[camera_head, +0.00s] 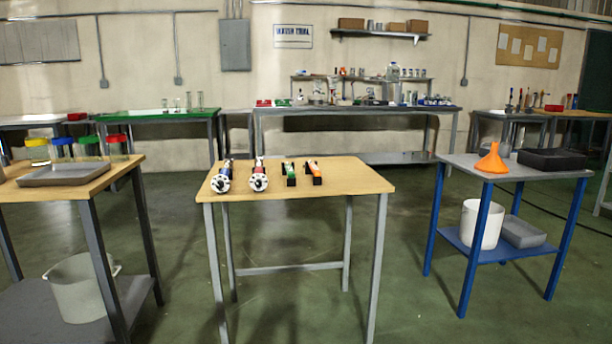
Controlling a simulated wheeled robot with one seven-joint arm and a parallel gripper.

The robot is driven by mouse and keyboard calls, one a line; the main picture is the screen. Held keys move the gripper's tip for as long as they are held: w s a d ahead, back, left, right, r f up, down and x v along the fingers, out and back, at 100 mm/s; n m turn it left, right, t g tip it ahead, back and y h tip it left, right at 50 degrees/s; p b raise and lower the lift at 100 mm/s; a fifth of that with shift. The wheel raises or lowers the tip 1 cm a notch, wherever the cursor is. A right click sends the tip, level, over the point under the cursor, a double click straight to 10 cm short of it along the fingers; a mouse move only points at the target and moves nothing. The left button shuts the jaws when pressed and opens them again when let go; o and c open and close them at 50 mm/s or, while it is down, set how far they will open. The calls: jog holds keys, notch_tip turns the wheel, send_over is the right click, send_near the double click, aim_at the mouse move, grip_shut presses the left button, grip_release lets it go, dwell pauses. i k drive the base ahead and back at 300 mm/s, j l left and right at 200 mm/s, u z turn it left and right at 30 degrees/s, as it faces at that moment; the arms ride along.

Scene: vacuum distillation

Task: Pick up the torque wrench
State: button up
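Several tools lie in a row on the wooden-topped middle table (345,184). On the left are a blue tool (224,172) and a red tool (260,172), each with a round white-and-black end facing me. To their right lie a green-and-black tool (289,174) and an orange-and-black tool (313,170). They are too small for me to tell which one is the torque wrench. My gripper is not in view.
A wooden table at left holds a grey tray (66,175) and jars with coloured lids. A blue-legged table at right holds an orange funnel (492,160) and a black tray (551,160). Green floor between the tables is clear. Benches line the back wall.

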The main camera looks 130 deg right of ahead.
aim_at(226, 172)
jog(key=z, duration=3.9)
